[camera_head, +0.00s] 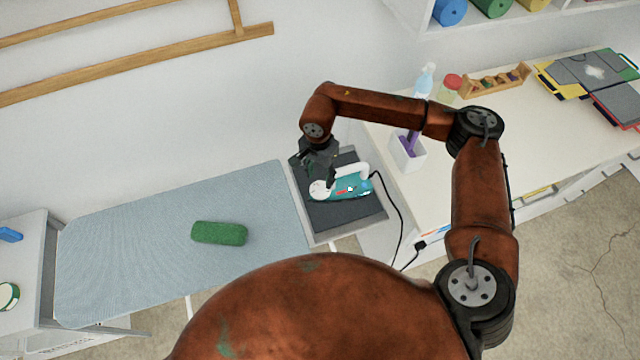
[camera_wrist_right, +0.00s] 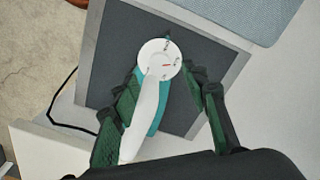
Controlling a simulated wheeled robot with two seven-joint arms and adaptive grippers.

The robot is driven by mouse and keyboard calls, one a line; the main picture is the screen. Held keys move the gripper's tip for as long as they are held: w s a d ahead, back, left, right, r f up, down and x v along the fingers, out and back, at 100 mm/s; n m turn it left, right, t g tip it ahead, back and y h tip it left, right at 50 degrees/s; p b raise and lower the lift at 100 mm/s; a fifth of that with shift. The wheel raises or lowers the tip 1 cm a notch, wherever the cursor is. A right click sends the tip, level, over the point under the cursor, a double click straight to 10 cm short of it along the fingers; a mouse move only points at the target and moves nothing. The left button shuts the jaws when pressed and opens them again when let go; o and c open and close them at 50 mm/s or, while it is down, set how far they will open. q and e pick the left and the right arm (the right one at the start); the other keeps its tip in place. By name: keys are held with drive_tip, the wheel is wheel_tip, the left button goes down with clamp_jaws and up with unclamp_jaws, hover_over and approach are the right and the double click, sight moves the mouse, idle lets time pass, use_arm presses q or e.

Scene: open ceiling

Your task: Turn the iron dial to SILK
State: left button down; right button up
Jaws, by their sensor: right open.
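The iron (camera_head: 352,189) is teal with a white handle and rests on a dark grey pad at the right end of the ironing board. Its round white dial (camera_head: 319,190) sits at the iron's left end; it also shows in the right wrist view (camera_wrist_right: 158,58) with small dark marks and a short red line. The lettering is too small to read. My right gripper (camera_head: 326,180) is just above the dial, pointing down. In the wrist view its green-black fingers (camera_wrist_right: 164,72) are open, one on each side of the dial; I cannot tell whether they touch it. My left gripper is out of view.
The iron's black cord (camera_head: 398,212) runs down its right side. A green rolled cloth (camera_head: 219,233) lies on the blue-grey board (camera_head: 130,225). A white box with a purple-handled tool (camera_head: 407,152) and bottles stand on the white counter (camera_head: 470,180) to the right.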

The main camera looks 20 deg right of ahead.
sight(320, 186)
drive_tip(key=shift+f, duration=2.65)
drive_tip(key=shift+c, duration=0.7)
clamp_jaws()
drive_tip(key=shift+m, duration=0.7)
drive_tip(key=shift+o, duration=0.7)
unclamp_jaws()
